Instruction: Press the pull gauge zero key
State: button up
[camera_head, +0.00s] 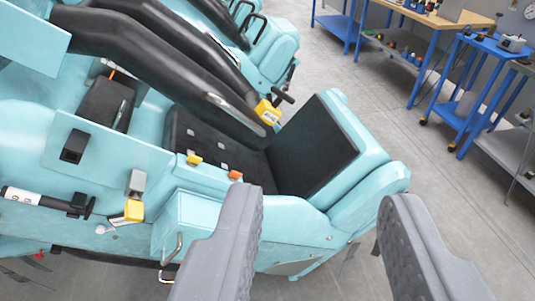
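My gripper (320,205) is open and empty, its two grey fingers wide apart at the bottom, in front of the coaster car. No pull gauge or zero key can be made out for certain. A yellow piece with a black handle (268,110) sits at the end of a black restraint bar, over the seat. A yellow block (133,211) sits low on the car's side, and a white and black cylinder (36,198) lies along that side at the far left. No key is readable on any of these, and all are well away from my fingers.
The light blue car (365,190) with its black seat (312,145) fills the left and middle. Black restraint bars (150,62) arch over it. Blue-legged workbenches (440,22) and a blue cart (490,45) stand at upper right. The grey floor (440,170) on the right is clear.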

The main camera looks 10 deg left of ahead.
aim_at(100, 229)
jog(key=z, duration=1.75)
jog(key=k, duration=2.4)
jog(key=u, duration=1.45)
jog(key=i, duration=1)
jog(key=z, duration=0.05)
